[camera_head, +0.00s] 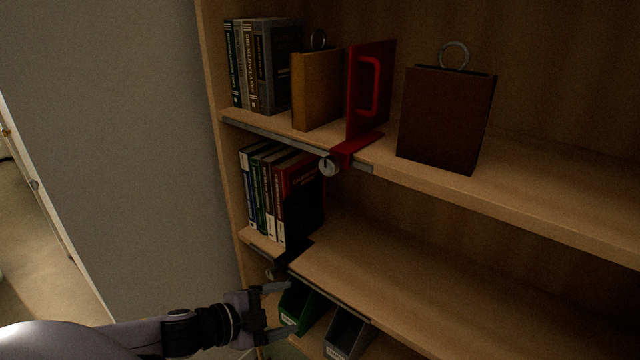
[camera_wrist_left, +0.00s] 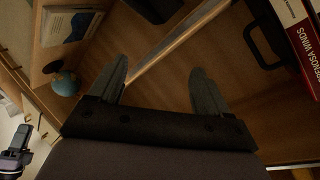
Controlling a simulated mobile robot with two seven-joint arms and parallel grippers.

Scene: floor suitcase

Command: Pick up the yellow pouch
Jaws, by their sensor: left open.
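A yellow-brown upright piece with a ring on top (camera_head: 318,90) stands on the upper shelf, between a row of books and a red bookend. It is the closest match to the yellow pouch; I cannot tell its material. My left gripper (camera_head: 288,310) is open and empty at the lower left of the bookcase, near the lowest compartment, well below the yellow-brown piece. In the left wrist view its two fingers (camera_wrist_left: 160,70) are spread, with shelf boards beyond them and nothing between them. The yellow-brown piece is not visible there.
The red bookend (camera_head: 370,90) and a dark brown ringed piece (camera_head: 446,118) stand right of it. Books (camera_head: 298,185) fill the middle shelf's left end. Green (camera_head: 302,308) and grey (camera_head: 346,334) holders sit below. A small globe (camera_wrist_left: 66,83) shows in the wrist view. The shelves' right parts are clear.

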